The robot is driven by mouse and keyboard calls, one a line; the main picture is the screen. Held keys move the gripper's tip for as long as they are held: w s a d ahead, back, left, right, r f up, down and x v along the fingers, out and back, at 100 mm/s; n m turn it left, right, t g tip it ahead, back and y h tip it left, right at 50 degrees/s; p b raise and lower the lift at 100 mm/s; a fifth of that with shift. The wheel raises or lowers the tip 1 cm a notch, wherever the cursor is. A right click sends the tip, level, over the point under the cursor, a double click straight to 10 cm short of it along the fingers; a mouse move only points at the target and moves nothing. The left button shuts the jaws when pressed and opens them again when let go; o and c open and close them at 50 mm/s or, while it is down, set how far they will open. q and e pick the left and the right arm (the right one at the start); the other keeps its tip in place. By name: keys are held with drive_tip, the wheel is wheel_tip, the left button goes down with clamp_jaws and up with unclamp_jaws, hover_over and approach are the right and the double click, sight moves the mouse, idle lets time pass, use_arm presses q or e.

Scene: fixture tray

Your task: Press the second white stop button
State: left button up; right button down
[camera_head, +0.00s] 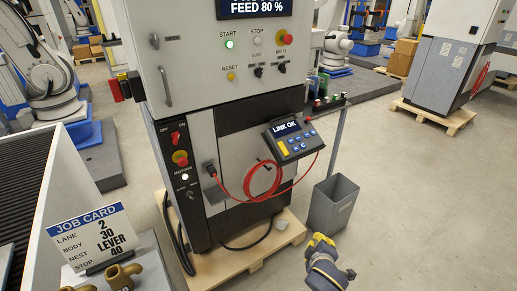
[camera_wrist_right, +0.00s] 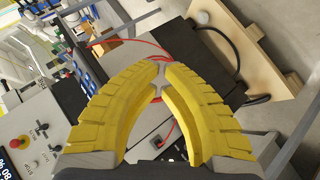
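The upper panel of a grey machine cabinet carries a pale round button (camera_head: 257,41) under the label STOP. Left of it is a lit green-white START button (camera_head: 229,44); right of it is a red mushroom button (camera_head: 284,38). A lit white button (camera_head: 184,177) sits on the dark lower-left column. I cannot tell which is the second stop button. My right gripper (camera_head: 321,240) has yellow fingers and is low, right of the cabinet, apart from the buttons. In the right wrist view its fingertips (camera_wrist_right: 161,72) meet or nearly meet, with nothing held. My left gripper is not in view.
A pendant reading LINK OK (camera_head: 289,138) hangs on the cabinet front with a looped red cable (camera_head: 262,181). A grey bin (camera_head: 333,204) stands beside the pallet (camera_head: 245,262). A job card (camera_head: 95,238) and brass parts (camera_head: 124,276) are at lower left.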

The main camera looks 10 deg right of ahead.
sight(258, 41)
drive_tip(key=w+r+n+t, duration=0.2)
drive_tip(key=w+r+t, duration=0.4)
drive_tip(key=w+r, duration=1.9)
drive_tip(key=w+a+r+t, duration=0.1)
drive_tip(key=w+r, duration=0.4)
drive_tip(key=r, duration=0.5)
drive_tip(key=w+a+r+n+t, duration=0.1)
drive_tip(key=w+r, duration=0.4)
drive_tip(key=r, duration=0.5)
drive_tip(key=w+a+r+n+t, duration=0.1)
drive_tip(key=w+r+t, duration=0.2)
drive_tip(key=r, duration=0.7)
drive_tip(key=shift+w, duration=1.25)
drive_tip(key=shift+a, duration=0.1)
drive_tip(key=shift+w, duration=0.15)
drive_tip(key=shift+w+a+f, duration=0.1)
drive_tip(key=shift+w+a, duration=0.4)
drive_tip(key=shift+w, duration=0.8)
drive_tip(key=shift+w+a+r, duration=0.1)
drive_tip(key=shift+w+a, duration=0.4)
drive_tip(key=shift+w, duration=0.85)
drive_tip(key=shift+w+a+f, duration=0.1)
drive_tip(key=shift+w+a, duration=0.4)
drive_tip(key=shift+w, duration=0.8)
drive_tip(key=shift+w, duration=0.2)
drive_tip(key=shift+w+a, duration=0.15)
drive_tip(key=shift+w, duration=0.05)
